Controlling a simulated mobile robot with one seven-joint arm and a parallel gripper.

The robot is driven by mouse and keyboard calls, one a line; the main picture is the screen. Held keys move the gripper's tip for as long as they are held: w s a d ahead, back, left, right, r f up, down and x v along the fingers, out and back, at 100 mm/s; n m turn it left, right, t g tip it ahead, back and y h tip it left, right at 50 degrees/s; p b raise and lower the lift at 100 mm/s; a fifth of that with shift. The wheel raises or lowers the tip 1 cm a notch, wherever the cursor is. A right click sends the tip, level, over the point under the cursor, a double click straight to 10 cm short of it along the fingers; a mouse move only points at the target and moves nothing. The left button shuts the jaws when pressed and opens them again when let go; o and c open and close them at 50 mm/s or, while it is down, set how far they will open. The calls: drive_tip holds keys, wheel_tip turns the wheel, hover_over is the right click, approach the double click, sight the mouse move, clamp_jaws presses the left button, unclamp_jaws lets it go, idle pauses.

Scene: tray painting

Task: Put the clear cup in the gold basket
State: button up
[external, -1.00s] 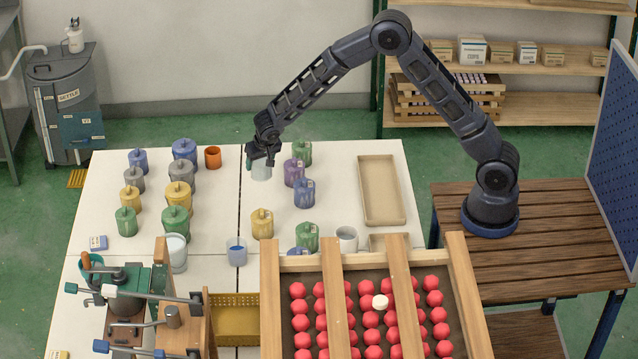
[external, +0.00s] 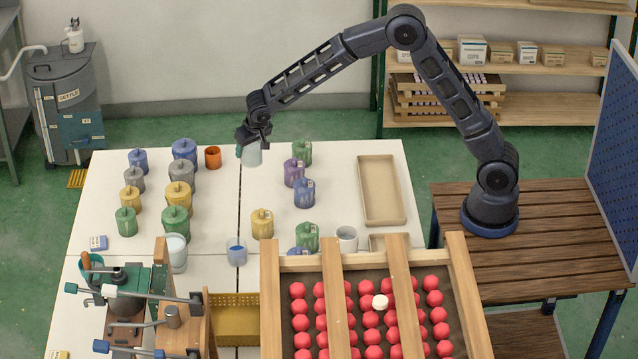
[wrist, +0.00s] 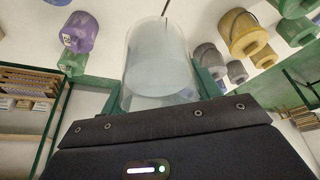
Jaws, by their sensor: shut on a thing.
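My gripper (external: 254,146) is shut on the clear cup (external: 252,157) and holds it above the far part of the white table. In the wrist view the clear cup (wrist: 158,62) sits between the two green fingers of my gripper (wrist: 160,85). The cup looks pale and see-through, and I cannot tell whether anything is in it. The gold basket (external: 236,300) is at the near edge of the table, left of the wooden crate. Its left side is partly hidden by a wooden stand.
Several lidded pots stand left, such as a yellow one (external: 179,194), and right, such as a purple one (external: 293,172). A wooden crate (external: 335,259) holds red pieces.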

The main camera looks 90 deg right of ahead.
drive_tip(key=w+a+n+y, duration=0.1)
drive_tip(key=w+a+n, duration=0.25)
drive_tip(key=a, duration=0.85)
drive_tip(key=n+t+y, duration=0.2)
drive_tip(key=n+y, duration=0.2)
drive_tip(key=n, duration=0.8)
hover_over(235, 326)
wheel_tip(235, 326, down, 19)
drive_tip(key=shift+w+f, duration=0.1)
drive_tip(key=shift+f, duration=0.1)
drive_tip(key=o, duration=1.2)
drive_tip(key=shift+g, duration=0.3)
